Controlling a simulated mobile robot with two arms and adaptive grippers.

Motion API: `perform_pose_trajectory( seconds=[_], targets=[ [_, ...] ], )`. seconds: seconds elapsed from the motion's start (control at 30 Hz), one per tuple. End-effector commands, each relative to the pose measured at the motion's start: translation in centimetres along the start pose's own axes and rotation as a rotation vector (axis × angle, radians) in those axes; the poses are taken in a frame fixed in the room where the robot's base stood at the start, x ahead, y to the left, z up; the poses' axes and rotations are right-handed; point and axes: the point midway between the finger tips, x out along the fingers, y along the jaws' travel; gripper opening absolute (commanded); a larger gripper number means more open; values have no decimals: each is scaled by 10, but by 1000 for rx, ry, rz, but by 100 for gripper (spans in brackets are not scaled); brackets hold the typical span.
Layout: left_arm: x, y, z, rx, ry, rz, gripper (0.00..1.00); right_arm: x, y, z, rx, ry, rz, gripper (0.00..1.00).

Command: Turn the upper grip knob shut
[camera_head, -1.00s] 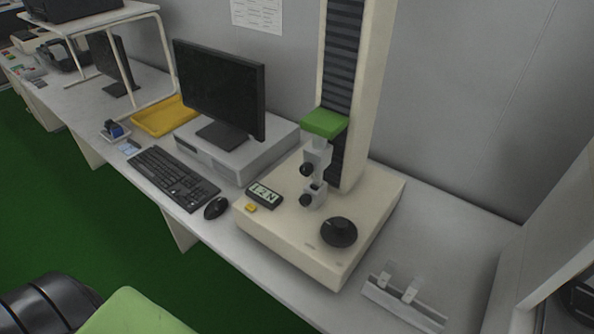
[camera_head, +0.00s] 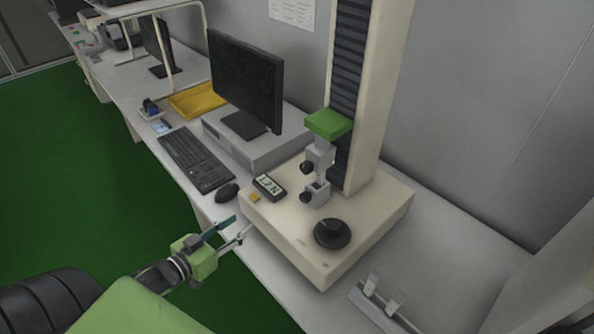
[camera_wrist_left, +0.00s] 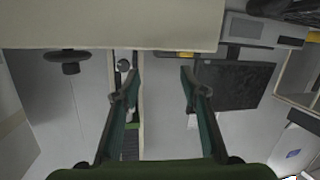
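The tester's grip assembly stands in front of its column, under a green block (camera_head: 328,123). The black upper grip knob (camera_head: 307,167) is on the side of the upper grip. A similar lower knob (camera_head: 306,196) is below it. My left gripper (camera_head: 239,229) is open and empty at the front-left edge of the tester's base, apart from both knobs. Its two spread fingers also show in the left wrist view (camera_wrist_left: 158,80), with a gap between them. A round dark knob (camera_wrist_left: 124,66) shows beside the left finger there; which grip knob it is, I cannot tell.
A mouse (camera_head: 227,193), keyboard (camera_head: 197,160) and monitor (camera_head: 245,85) stand to the left. A small rack (camera_head: 372,308) is at front right.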

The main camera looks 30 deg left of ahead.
Motion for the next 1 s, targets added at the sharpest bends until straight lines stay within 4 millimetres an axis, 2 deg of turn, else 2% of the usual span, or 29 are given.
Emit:
perform_pose_trajectory(
  seconds=[0.03,0.13,0.2,0.3,0.43,0.57,1.0],
  targets=[
    [0,12,-25,-3,36,39,40,-2,-1,-1,1,1,-1,35],
    [-1,37,-69,-21,104,116,40,-4,-6,-2,4,3,-6,35],
    [-4,54,-94,-33,141,165,40,-5,-8,-4,5,5,-9,35],
    [-7,69,-115,-44,173,209,40,-5,-8,-6,6,7,-9,35],
    [-4,76,-124,-51,185,226,40,-6,-7,-7,7,10,-8,35],
    [6,77,-126,-50,188,224,40,-8,-7,-8,7,10,-8,35],
    [63,89,-138,-49,186,222,40,-20,-5,-8,5,10,-5,35]
  ],
)
